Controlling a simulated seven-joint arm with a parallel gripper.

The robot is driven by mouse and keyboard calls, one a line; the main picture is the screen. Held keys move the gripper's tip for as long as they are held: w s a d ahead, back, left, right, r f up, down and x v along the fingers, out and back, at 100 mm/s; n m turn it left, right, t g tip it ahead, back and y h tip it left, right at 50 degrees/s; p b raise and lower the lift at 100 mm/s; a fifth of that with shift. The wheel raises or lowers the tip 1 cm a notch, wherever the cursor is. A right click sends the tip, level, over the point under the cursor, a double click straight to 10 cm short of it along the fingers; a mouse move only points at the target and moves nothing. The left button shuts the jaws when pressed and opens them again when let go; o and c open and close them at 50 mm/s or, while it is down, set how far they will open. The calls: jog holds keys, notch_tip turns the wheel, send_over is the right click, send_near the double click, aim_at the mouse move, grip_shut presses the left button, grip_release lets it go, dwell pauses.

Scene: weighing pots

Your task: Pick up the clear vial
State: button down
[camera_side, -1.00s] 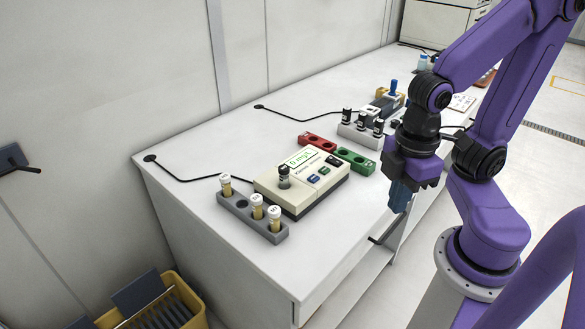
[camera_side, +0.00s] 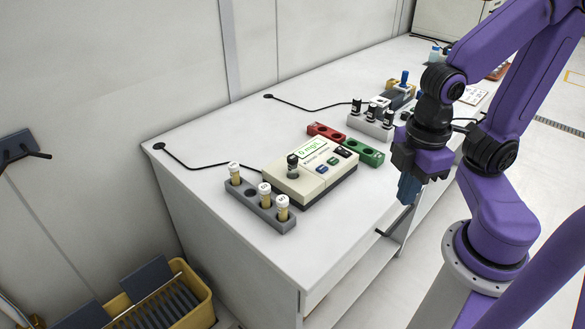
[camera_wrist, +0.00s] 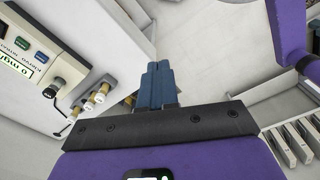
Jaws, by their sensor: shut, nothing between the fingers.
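A clear vial with a black cap (camera_side: 293,171) stands upright in the well of the cream meter (camera_side: 325,178); its lower part is hidden. Its black cap also shows in the wrist view (camera_wrist: 50,91), at the left beside the meter's buttons. My gripper (camera_side: 406,200) has blue fingers pointing down near the table's front edge, well to the right of the meter and apart from it. In the wrist view the fingers (camera_wrist: 158,66) are together and hold nothing.
A grey rack (camera_side: 262,212) with white-capped yellowish vials stands left of the meter. A red rack (camera_side: 326,132) and a green rack (camera_side: 363,153) lie behind it. A white rack (camera_side: 371,127) holds black-capped vials farther back. The table's front left is clear.

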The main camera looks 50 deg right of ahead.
jog(key=c, duration=0.7)
grip_release()
jog(key=shift+a, duration=0.1)
